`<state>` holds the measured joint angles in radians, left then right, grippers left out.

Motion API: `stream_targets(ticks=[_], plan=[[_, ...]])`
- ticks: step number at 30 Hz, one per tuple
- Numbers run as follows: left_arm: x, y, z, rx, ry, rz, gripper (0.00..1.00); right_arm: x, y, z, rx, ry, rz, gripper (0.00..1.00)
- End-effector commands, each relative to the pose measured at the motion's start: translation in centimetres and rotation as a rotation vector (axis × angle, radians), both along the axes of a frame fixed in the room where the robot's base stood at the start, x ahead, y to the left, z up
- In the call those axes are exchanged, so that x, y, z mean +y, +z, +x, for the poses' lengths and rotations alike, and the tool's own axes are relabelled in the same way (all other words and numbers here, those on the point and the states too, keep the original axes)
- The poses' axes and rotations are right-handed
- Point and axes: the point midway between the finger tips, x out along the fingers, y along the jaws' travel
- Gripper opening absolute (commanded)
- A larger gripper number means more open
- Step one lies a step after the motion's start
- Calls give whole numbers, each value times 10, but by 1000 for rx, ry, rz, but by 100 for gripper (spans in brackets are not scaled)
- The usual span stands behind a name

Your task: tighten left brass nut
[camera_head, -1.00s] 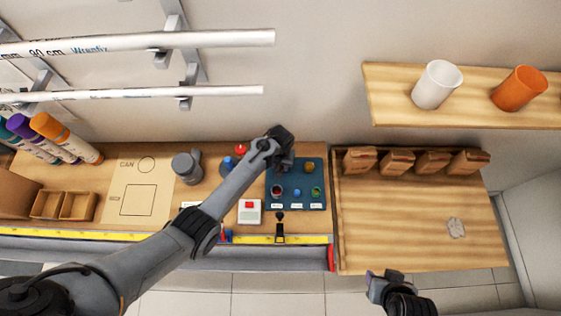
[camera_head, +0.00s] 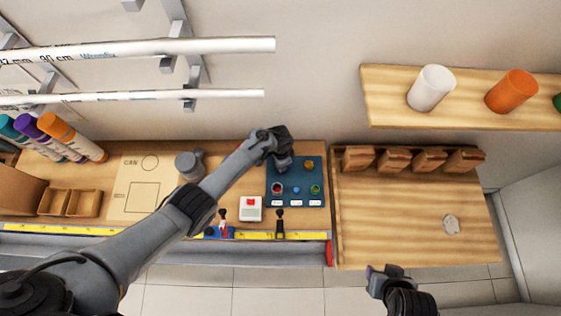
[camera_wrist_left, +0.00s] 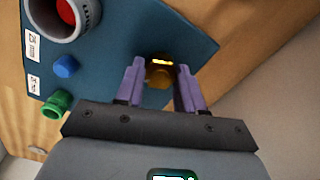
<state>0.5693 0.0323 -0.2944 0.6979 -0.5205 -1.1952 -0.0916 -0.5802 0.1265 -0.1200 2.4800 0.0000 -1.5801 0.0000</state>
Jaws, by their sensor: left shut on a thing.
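A blue board (camera_head: 285,197) lies on the bench. My left gripper (camera_wrist_left: 161,65) is over its upper left part in the head view. In the left wrist view its two purple fingers stand on either side of a brass-coloured nut (camera_wrist_left: 158,77), shut on it with the board behind. A brass-coloured piece (camera_head: 309,165) shows uncovered at the board's upper right in the head view; whatever lies under the gripper is hidden there. My right gripper (camera_head: 384,271) is by the front edge of the right wooden surface, away from the board; its opening is unclear.
The board also carries a red-centred cup (camera_head: 277,188), a blue knob (camera_head: 296,189) and a green fitting (camera_head: 315,189). A white box with a red button (camera_head: 250,203) stands left of it. A yellow ruler (camera_head: 150,234) runs along the bench front. The right wooden surface (camera_head: 400,220) is mostly clear.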

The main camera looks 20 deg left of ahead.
Motion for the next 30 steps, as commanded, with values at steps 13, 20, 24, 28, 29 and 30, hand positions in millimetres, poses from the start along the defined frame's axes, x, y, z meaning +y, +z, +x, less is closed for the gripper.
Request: stream_targets(ticks=[13,20,24,28,29,30], plan=[[1,-1,1,0,-424,1,7,1,-4,0,0,-3,5,43],[1,-1,1,-1,-627,0,7,2,-9,0,-1,-5,9,43],[1,-1,1,-1,-730,2,7,2,-12,0,0,-6,11,43],[1,-1,1,-1,-804,0,7,2,-14,0,-1,-6,10,43],[1,-1,1,-1,-818,0,7,2,-14,0,-1,-6,10,43],[1,-1,1,0,-835,1,7,2,-15,0,-1,-6,10,43]])
